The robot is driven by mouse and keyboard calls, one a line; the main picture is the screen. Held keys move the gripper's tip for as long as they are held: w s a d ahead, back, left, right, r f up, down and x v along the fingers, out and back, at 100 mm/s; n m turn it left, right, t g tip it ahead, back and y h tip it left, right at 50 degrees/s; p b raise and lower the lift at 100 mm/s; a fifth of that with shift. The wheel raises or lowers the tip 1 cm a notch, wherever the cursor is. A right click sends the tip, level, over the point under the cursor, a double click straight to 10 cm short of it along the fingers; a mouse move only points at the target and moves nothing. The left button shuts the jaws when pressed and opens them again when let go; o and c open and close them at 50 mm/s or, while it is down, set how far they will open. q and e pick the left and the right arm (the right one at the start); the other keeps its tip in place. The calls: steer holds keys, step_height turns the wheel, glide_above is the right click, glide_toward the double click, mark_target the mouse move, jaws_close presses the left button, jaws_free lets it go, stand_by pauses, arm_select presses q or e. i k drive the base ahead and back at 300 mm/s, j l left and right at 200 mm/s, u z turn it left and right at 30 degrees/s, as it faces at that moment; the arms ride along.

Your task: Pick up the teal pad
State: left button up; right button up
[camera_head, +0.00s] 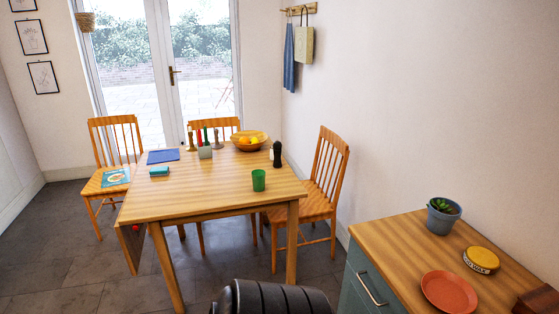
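A small teal pad (160,171) lies flat on the left part of the wooden dining table (215,188). It looks like a short thick block with a lighter side. It lies in front of a flat blue item (163,156) and apart from it. Neither of my grippers shows in the head view, so I cannot see whether they are open or shut.
The table also holds a green cup (258,180), a dark pepper mill (277,154), a fruit bowl (249,142) and a small grey holder (205,153). Chairs stand around it. A cabinet (407,234) stands at right. Floor is clear at front left (65,270).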

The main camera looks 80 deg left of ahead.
mark_target(156, 171)
steer(key=u, duration=4)
steer(key=i+l+u, duration=0.2)
steer(key=u, duration=0.15)
steer(key=i+l+u, duration=0.15)
steer(key=l+u, duration=0.15)
steer(key=i+l+u, duration=0.15)
steer(key=l+u, duration=0.5)
steer(key=i+l, duration=0.05)
steer(key=l, duration=0.05)
